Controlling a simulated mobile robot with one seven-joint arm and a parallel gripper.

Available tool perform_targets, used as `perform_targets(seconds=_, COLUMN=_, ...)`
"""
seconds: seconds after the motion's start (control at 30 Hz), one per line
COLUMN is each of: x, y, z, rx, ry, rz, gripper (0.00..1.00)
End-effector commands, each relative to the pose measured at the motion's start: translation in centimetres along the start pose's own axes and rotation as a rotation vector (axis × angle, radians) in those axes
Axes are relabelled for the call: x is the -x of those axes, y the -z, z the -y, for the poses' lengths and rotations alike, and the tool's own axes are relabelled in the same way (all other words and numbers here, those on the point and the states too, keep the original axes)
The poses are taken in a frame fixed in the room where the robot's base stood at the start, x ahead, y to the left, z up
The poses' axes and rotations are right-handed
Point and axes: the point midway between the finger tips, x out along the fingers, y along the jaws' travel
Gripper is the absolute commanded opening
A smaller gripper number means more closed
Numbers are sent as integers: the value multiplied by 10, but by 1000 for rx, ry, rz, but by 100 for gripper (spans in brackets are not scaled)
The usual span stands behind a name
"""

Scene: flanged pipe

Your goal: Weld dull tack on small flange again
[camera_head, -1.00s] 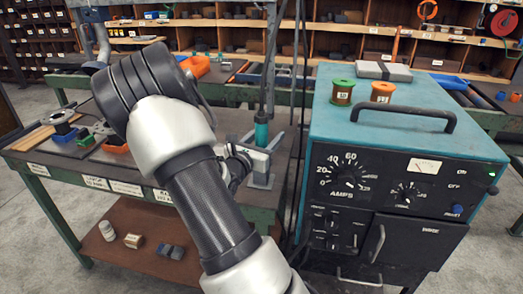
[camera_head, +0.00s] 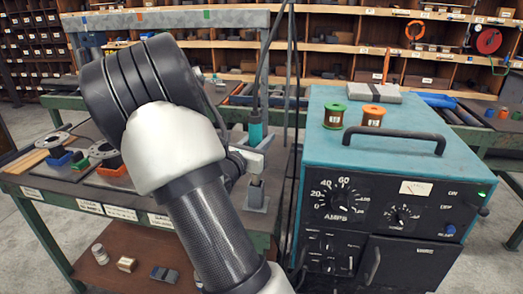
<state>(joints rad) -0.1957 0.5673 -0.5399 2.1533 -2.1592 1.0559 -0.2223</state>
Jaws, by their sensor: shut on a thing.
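My gripper (camera_head: 254,148) shows just right of my forearm, small and partly hidden. It appears shut on the teal handle of the welding torch (camera_head: 255,131), which stands upright above a grey stand (camera_head: 257,196) on the bench. Two round grey flanges (camera_head: 52,140) sit at the bench's left, the right one (camera_head: 103,149) partly behind my arm. Blue, green and orange supports lie by them. I cannot tell which flange is the small one, and no tack can be made out.
The teal welding machine (camera_head: 405,135) fills the right, with green (camera_head: 334,116) and orange (camera_head: 372,116) spools on top. Dark cables hang behind the torch. The green workbench (camera_head: 140,200) has several small items on its lower shelf. Shelves line the back.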

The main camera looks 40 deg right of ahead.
Motion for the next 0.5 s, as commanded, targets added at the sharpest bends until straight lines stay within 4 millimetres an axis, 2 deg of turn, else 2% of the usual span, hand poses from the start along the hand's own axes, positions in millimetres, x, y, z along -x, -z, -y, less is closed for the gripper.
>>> perform_targets(seconds=0.03, x=0, y=-11, z=0, rx=-3, ry=0, rz=3, gripper=1)
perform_targets(seconds=0.2, x=0, y=-24, z=0, rx=-2, ry=1, rz=3, gripper=1)
perform_targets(seconds=0.5, x=0, y=-25, z=0, rx=0, ry=1, rz=2, gripper=1)
